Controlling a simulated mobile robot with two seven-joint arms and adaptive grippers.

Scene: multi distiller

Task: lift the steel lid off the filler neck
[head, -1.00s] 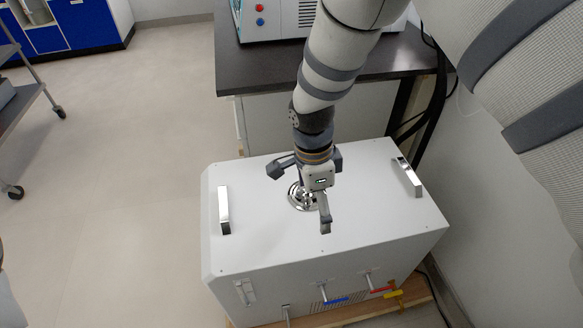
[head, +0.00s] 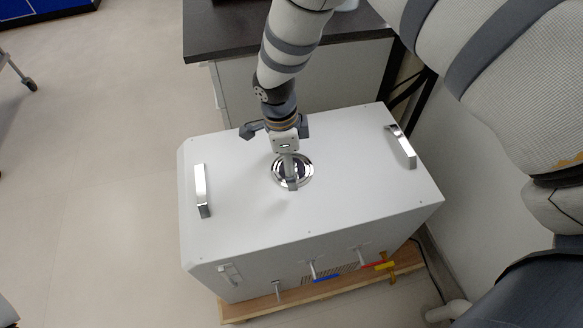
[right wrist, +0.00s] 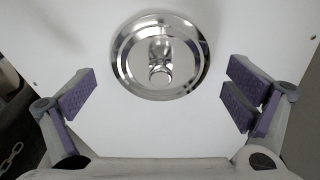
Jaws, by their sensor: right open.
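The round, shiny steel lid (head: 304,172) sits on the white top of the distiller box (head: 250,215). In the right wrist view the lid (right wrist: 128,67) is ahead of my right gripper, with a small knob (right wrist: 160,74) at its middle. My right gripper (head: 272,160) is above the box beside the lid and covers part of it in the head view. Its purple-padded fingers (right wrist: 160,95) are spread wide, with nothing between them. The filler neck is hidden under the lid. My left gripper is not in view.
Two chrome handles stand on the box top, left (head: 201,190) and right (head: 400,147). Blue, red and yellow valve levers (head: 326,277) stick out at the front. A dark-topped bench (head: 225,38) is behind, and a wall is at right.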

